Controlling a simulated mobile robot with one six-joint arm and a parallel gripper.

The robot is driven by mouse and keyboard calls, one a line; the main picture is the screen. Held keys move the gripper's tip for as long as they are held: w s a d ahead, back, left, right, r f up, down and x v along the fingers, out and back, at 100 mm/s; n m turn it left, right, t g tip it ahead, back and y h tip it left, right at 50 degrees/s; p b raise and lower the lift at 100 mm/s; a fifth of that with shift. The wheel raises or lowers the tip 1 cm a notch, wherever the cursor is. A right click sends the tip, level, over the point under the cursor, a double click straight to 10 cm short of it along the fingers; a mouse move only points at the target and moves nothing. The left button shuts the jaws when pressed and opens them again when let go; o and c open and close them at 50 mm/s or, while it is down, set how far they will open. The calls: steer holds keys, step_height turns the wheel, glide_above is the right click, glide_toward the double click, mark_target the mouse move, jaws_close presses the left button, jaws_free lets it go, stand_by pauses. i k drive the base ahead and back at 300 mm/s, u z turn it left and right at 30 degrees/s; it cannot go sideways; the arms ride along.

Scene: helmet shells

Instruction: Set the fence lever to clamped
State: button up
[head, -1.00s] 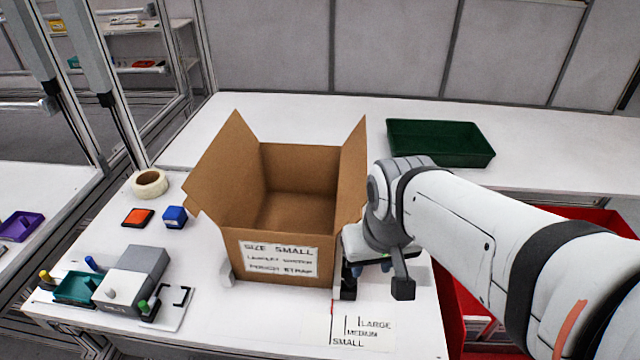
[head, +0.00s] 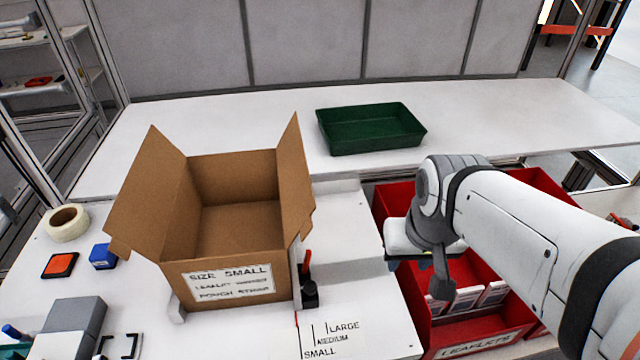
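The fence lever (head: 307,264) is a red handle standing nearly upright on a small black block (head: 310,294), just right of the open cardboard box. A pale fence edge (head: 296,270) shows between the box and the lever. Size marks reading SMALL, MEDIUM and LARGE (head: 332,338) lie in front of it on the white table. My gripper (head: 430,262) is right of the lever and apart from it, over the red bin. My wrist hides most of it, so its fingers cannot be made out.
The cardboard box (head: 235,262), labelled SIZE SMALL, stands with flaps up. Red bins (head: 460,335) with leaflets are beyond the table's right edge. A green tray (head: 372,130) sits on the rear bench. Tape (head: 66,224), an orange pad (head: 60,265) and a blue block (head: 103,256) lie left.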

mark_target(306, 263)
steer(key=z, duration=0.25)
steer(key=k, duration=1.65)
steer(key=u, duration=0.4)
steer(key=i, duration=1)
steer(key=u, duration=0.1)
